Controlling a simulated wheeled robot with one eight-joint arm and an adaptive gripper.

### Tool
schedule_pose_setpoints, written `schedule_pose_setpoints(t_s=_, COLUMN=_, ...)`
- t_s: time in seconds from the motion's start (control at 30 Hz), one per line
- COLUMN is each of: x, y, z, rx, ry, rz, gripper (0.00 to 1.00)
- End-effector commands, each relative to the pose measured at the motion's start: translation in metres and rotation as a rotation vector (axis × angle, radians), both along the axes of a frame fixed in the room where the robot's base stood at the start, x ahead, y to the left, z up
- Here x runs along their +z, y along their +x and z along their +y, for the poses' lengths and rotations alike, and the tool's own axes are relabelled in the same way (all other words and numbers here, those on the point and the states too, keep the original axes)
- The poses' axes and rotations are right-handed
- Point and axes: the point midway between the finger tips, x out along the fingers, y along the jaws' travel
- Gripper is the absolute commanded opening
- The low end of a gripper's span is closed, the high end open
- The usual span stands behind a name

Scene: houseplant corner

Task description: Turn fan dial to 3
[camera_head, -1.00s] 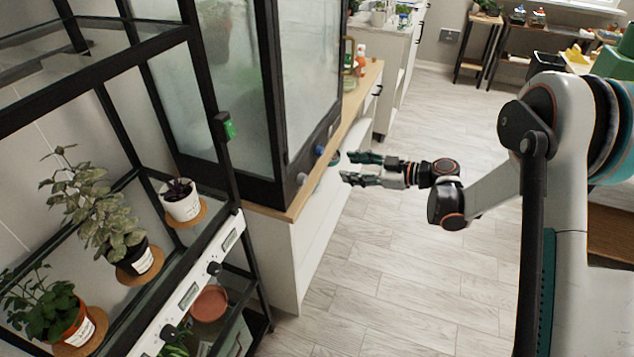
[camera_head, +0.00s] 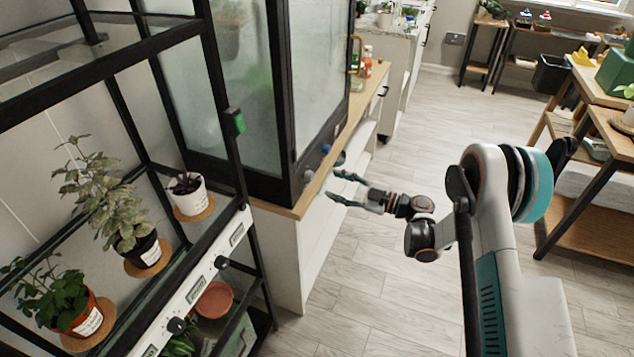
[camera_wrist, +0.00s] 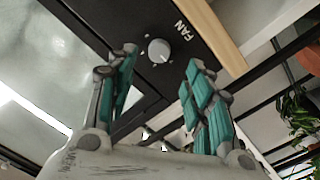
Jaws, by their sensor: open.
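The fan dial is a round light-grey knob (camera_wrist: 159,50) on a black panel, with FAN printed beside it in the wrist view. In the head view it appears to be the grey knob (camera_head: 308,176) near the front corner of the glass cabinet. My gripper (camera_head: 338,187) is open, just right of the cabinet's lower edge, its fingers pointing at the panel. In the wrist view my two teal-padded fingers (camera_wrist: 160,62) are spread, with the dial between and beyond their tips. I see no contact. The dial's setting is too small to read.
A blue knob (camera_head: 326,149) sits farther along the panel. A wooden ledge (camera_head: 300,208) runs below the cabinet. A black-framed plant shelf with potted plants, including a white pot (camera_head: 188,198), stands at left. The floor (camera_head: 400,295) around my arm is clear.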

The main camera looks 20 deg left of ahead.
Motion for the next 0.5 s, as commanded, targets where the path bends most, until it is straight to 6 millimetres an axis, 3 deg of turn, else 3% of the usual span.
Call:
schedule_pose_setpoints(t_s=0.2, x=-0.002, y=0.005, z=0.042, rx=0.002, ry=0.000, rz=0.000, gripper=0.47)
schedule_pose_setpoints(t_s=0.5, x=-0.001, y=0.010, z=0.072, rx=0.000, ry=0.000, rz=0.001, gripper=0.47)
